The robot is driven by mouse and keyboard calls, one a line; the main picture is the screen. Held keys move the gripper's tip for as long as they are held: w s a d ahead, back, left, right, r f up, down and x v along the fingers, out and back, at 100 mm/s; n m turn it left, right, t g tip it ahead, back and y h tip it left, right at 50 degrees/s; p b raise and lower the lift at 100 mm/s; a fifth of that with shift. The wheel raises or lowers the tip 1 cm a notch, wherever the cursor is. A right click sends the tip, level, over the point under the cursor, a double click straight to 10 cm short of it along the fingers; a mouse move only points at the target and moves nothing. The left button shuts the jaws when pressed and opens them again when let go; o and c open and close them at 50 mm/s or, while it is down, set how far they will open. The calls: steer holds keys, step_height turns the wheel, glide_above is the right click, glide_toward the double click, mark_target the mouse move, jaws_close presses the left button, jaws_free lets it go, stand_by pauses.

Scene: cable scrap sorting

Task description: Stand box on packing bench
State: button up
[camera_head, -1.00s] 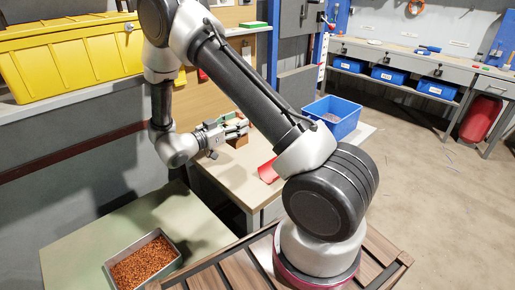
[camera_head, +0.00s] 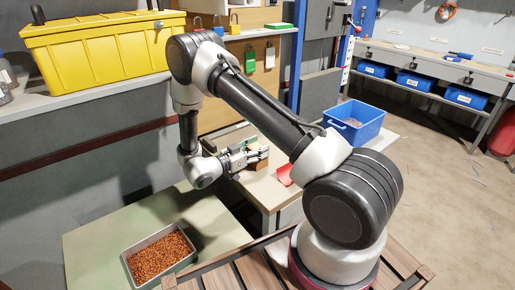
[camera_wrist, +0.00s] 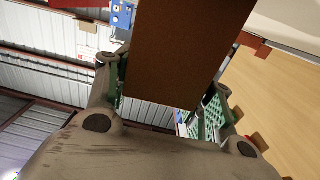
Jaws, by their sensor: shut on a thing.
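My gripper (camera_head: 257,155) is shut on a brown box (camera_head: 258,167), held over or near the wood-topped bench (camera_head: 263,191) in the head view. Its arm hides part of the bench. In the wrist view the box (camera_wrist: 185,45) fills the upper middle, between the green-padded fingers of my gripper (camera_wrist: 165,95). The box's lower end is hidden in the wrist view. I cannot tell whether the box touches the bench.
A metal tray of copper-coloured granules (camera_head: 191,262) lies on the green table (camera_head: 95,240). A blue bin (camera_head: 352,130) and a red object (camera_head: 284,175) are on the wood-topped bench. A yellow lidded bin (camera_head: 100,55) stands on a shelf. The floor at right is open.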

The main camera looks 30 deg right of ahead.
steer(key=shift+s+f, duration=0.2)
steer(key=shift+f, duration=0.4)
steer(key=o, duration=1.2)
steer(key=shift+r, duration=0.25)
steer(key=shift+w+a+r, duration=0.15)
steer(key=shift+a+r, duration=0.05)
steer(key=a, duration=0.3)
steer(key=s+a, duration=0.1)
steer(key=a, duration=0.3)
steer(key=s+a, duration=0.1)
steer(key=a, duration=0.3)
steer(key=shift+s+a+r, duration=0.1)
steer(key=shift+a+r, duration=0.05)
steer(key=shift+a, duration=0.05)
